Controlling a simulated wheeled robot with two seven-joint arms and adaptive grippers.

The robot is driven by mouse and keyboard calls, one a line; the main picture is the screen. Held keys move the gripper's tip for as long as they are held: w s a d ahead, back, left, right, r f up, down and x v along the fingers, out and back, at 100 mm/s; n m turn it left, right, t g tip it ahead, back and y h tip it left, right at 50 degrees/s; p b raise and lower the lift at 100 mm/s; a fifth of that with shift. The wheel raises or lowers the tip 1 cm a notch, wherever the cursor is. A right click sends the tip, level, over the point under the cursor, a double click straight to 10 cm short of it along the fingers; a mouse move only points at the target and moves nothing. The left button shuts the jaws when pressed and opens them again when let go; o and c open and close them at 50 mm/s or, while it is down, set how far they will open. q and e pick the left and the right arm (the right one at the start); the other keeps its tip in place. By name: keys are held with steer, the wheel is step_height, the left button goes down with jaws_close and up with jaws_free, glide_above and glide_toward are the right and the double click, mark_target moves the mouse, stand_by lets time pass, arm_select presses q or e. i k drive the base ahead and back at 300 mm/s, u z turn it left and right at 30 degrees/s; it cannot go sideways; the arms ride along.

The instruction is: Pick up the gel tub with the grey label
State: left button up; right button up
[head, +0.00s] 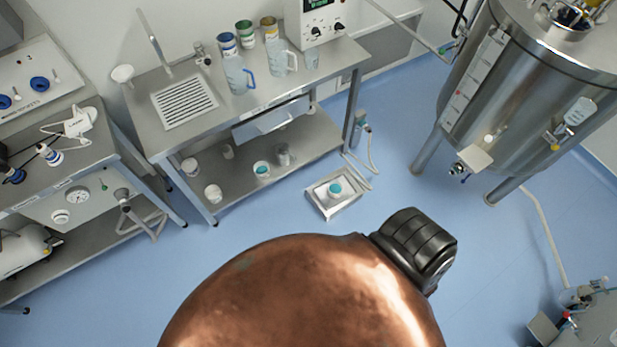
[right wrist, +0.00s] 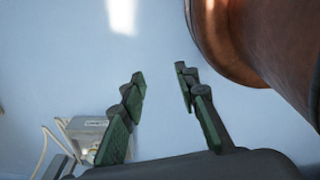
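I cannot make out a grey label on any tub. A white tub with a teal top (head: 335,189) sits in a floor tray. My right gripper (right wrist: 160,75) is open and empty in the right wrist view, above bare floor. My left gripper is out of view.
The steel bench (head: 200,125) also bears clear jugs (head: 238,76) and a sink grate. The floor tray (head: 318,206) has a hose beside it. A large steel tank (head: 520,85) stands at the right. Blue floor (head: 500,260) is clear between them.

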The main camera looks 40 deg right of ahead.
mark_target(261, 171)
steer(key=z, duration=0.6)
steer(key=k, duration=0.85)
steer(key=z, duration=0.1)
steer(key=i, duration=0.85)
steer(key=z, duration=0.1)
